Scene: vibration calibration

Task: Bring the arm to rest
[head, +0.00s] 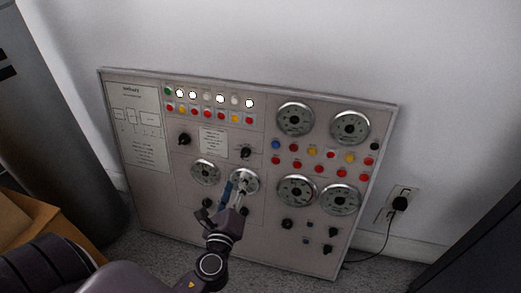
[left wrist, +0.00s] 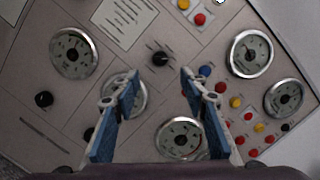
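My left gripper (head: 234,190) is in front of the lower middle of a grey control panel (head: 265,240). Its fingers overlap a round dial (head: 250,175) in the head view; I cannot tell whether they touch it. In the left wrist view the two blue-padded fingers of the left gripper (left wrist: 160,80) stand wide apart with nothing held between them. A black knob (left wrist: 160,58) on the panel shows just beyond the gap. My right gripper is in neither view.
The panel leans against a white wall (head: 300,40) and carries several dials, knobs and coloured buttons. A wall socket (head: 403,199) with a black plug and cable is at the right. A cardboard box (head: 60,222) and a dark cylinder (head: 45,110) are at the left.

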